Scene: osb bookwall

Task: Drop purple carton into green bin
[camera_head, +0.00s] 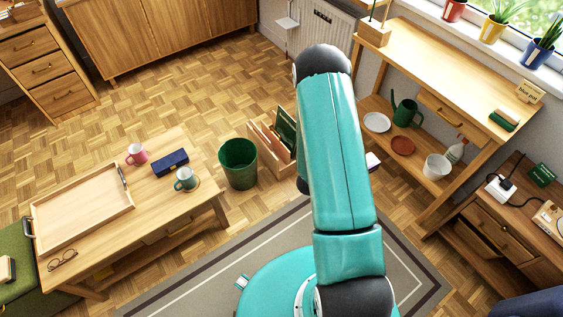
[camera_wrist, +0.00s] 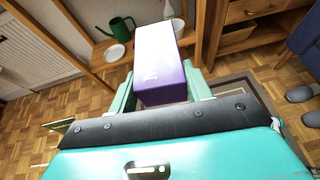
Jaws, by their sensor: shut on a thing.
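The purple carton (camera_wrist: 162,85) has a pale top face and shows in the wrist view between the two pale green fingers of my gripper (camera_wrist: 161,90), which is shut on it. In the head view my arm hides the gripper; a small white and purple piece, apparently the carton (camera_head: 372,161), shows at the arm's right edge. The green bin (camera_head: 238,178) stands upright and open on the parquet floor in the head view, left of my arm and right of the low table. The carton is apart from the bin, which is not in the wrist view.
The low table (camera_head: 165,218) at left holds a wooden tray (camera_head: 85,208), mugs, a dark blue case (camera_head: 170,162) and glasses. A wooden holder (camera_head: 268,147) with green items stands right beside the bin. A shelved bench (camera_head: 450,65) with pots and a watering can (camera_head: 405,113) stands at right.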

